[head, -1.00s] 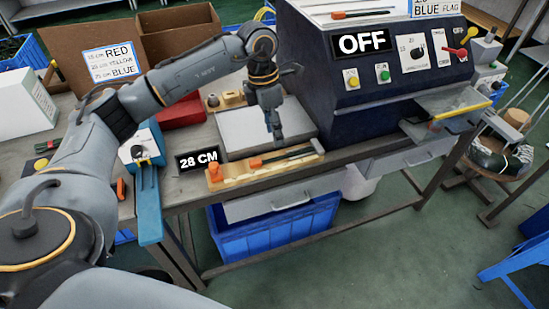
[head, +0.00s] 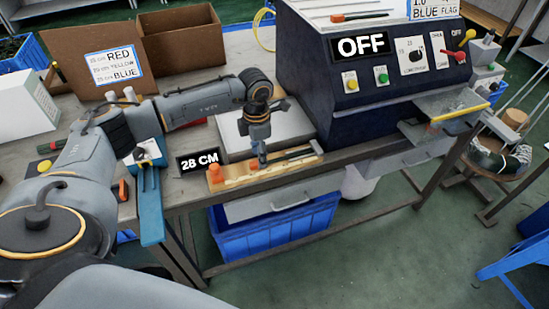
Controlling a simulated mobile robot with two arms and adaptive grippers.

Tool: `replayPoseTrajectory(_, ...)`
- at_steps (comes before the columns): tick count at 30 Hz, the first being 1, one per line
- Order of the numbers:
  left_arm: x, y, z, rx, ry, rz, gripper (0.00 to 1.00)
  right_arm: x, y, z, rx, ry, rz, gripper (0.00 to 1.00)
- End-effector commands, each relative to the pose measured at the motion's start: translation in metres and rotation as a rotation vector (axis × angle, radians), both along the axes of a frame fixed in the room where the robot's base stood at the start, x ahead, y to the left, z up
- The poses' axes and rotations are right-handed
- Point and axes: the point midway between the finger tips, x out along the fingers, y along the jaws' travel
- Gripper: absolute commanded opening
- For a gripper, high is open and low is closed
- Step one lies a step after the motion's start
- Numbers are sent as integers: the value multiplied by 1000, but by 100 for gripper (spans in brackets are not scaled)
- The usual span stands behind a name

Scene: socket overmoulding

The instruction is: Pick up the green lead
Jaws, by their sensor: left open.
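A wooden measuring fixture (head: 232,182) lies along the table's front edge beside a 28 CM sign (head: 199,161). A dark lead (head: 297,158) lies on it; its colour is too dark to call green with certainty. The lead's orange end (head: 254,164) is partly hidden by my left gripper. My left gripper (head: 262,166) points down over the fixture, close to that orange end. It is open, and its small fingers are hard to make out. Whether it touches the lead cannot be told. My right gripper is not in view.
A dark machine (head: 345,100) with an OFF display stands right of the fixture. A blue clamp device (head: 150,205) juts over the table edge at left. Cardboard boxes (head: 185,45) stand behind my arm. A blue crate (head: 270,235) sits below the table.

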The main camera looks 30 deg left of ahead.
Motion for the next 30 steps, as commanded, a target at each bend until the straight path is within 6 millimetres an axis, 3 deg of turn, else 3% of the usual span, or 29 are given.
replayPoseTrajectory(5, 0, 0, -20, 0, 1, -1, 45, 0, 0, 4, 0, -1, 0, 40)
replayPoseTrajectory(12, 0, 0, -23, -1, -1, -1, 45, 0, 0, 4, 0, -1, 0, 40)
replayPoseTrajectory(14, 0, 0, -23, -1, -1, -1, 37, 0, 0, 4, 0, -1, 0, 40)
replayPoseTrajectory(19, 0, 0, -23, -1, -1, -1, 2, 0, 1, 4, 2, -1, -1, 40)
replayPoseTrajectory(30, 0, 0, -21, 0, -1, 0, 0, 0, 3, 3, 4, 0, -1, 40)
